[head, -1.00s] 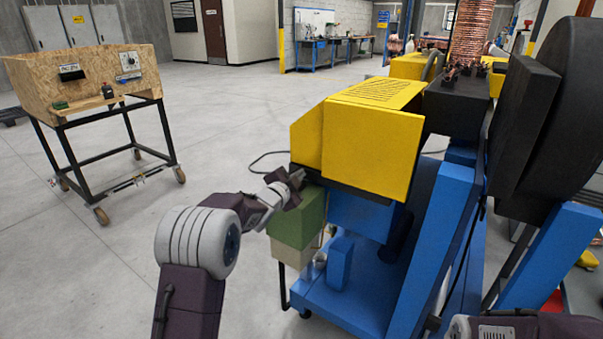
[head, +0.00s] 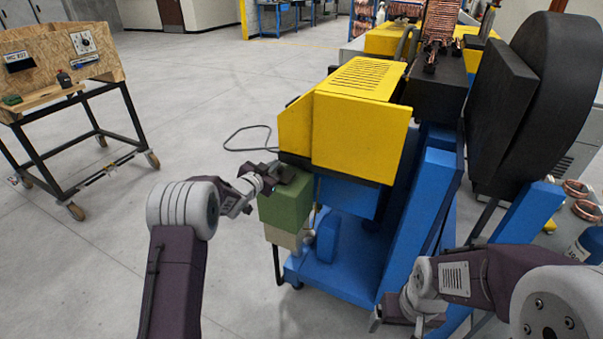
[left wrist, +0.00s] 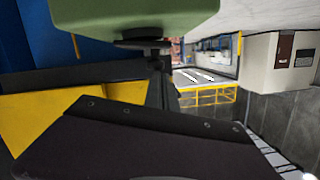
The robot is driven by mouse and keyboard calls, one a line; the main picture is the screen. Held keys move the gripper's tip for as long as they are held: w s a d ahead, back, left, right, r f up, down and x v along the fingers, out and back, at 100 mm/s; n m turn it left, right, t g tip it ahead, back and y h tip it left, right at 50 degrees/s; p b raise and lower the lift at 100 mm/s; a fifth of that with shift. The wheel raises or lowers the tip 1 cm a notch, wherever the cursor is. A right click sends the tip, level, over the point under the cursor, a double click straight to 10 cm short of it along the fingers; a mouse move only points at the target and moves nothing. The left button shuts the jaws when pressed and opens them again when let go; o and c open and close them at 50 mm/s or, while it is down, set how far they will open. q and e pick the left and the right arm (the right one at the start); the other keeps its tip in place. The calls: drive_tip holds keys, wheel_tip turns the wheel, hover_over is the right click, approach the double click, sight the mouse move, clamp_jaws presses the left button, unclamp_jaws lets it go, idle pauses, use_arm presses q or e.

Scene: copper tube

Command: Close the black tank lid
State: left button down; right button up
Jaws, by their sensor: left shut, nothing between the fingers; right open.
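The green box (head: 286,205) stands on the near left side of the machine, above a beige block (head: 284,238). My left gripper (head: 284,172) is shut and empty, at the top of the green box, just below the yellow cover. In the left wrist view the green surface (left wrist: 135,12) fills the top, with a round black part (left wrist: 146,41) against it. I cannot tell whether this is the black lid or how far it is open; my gripper hides much of that spot in the head view. My right gripper (head: 396,320) is open at the lower right, away from the green box.
A blue frame (head: 425,225) and a large black wheel-shaped housing (head: 545,95) are on the right. A cable (head: 247,130) lies on the floor. A wooden cart (head: 65,70) stands at left, with clear floor between.

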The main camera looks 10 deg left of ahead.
use_arm(q)
drive_tip(key=shift+w+a+f, duration=0.1)
drive_tip(key=shift+a+f, duration=0.2)
drive_tip(key=shift+f, duration=0.1)
idle(0.4)
